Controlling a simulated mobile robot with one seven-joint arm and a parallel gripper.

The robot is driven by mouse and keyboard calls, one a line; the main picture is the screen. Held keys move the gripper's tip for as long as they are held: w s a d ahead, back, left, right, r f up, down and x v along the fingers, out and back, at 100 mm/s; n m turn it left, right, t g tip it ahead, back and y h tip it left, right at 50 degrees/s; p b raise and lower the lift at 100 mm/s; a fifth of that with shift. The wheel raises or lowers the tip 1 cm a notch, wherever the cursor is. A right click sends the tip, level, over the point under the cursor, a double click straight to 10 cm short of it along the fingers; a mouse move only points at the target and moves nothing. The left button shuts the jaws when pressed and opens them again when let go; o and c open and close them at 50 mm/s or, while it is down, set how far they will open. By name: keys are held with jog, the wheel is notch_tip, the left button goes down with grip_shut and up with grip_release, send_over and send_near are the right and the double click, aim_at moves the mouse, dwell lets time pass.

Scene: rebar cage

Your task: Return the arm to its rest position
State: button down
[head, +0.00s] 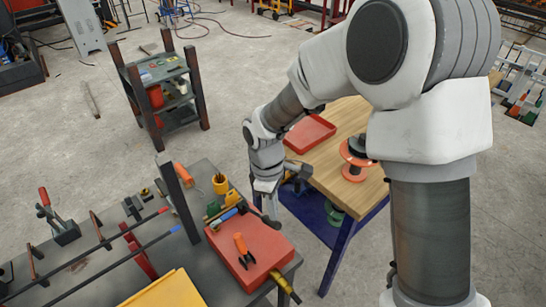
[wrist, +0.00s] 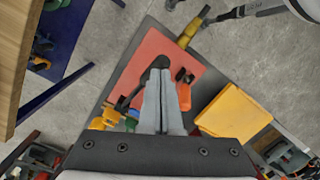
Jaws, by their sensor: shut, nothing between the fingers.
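My gripper (head: 268,203) is shut and empty, pointing down over the back edge of a red board or tray (head: 268,245) on the grey workbench (head: 210,262). In the wrist view the closed fingers (wrist: 161,78) reach over the same red surface (wrist: 140,62). An orange-handled tool (head: 240,244) lies on it, and in the wrist view it shows just right of the fingers (wrist: 184,90). A dark object at the fingertips is partly hidden by them, and I cannot tell whether they touch it. My arm is stretched out and bent downward.
A wooden-topped table (head: 330,170) with another red tray (head: 308,134) and an orange spool (head: 354,168) stands close to the right of my gripper. A shelf cart (head: 160,85) is behind; a yellow tray (head: 165,290) is in front.

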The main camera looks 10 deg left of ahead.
jog(key=s+d+r+m+t, duration=0.25)
jog(key=d+r+m, duration=0.45)
jog(key=d+r, duration=0.65)
jog(key=s+d+r+m+t+y, duration=0.1)
jog(key=s+d+r+m+t, duration=0.3)
jog(key=s+d+r+m, duration=0.3)
jog(key=s+r+m, duration=0.1)
jog(key=s+r, duration=0.1)
jog(key=s, duration=0.1)
jog(key=shift+d+r+m, duration=0.25)
jog(key=shift+d+m, duration=0.05)
jog(key=shift+m, duration=0.1)
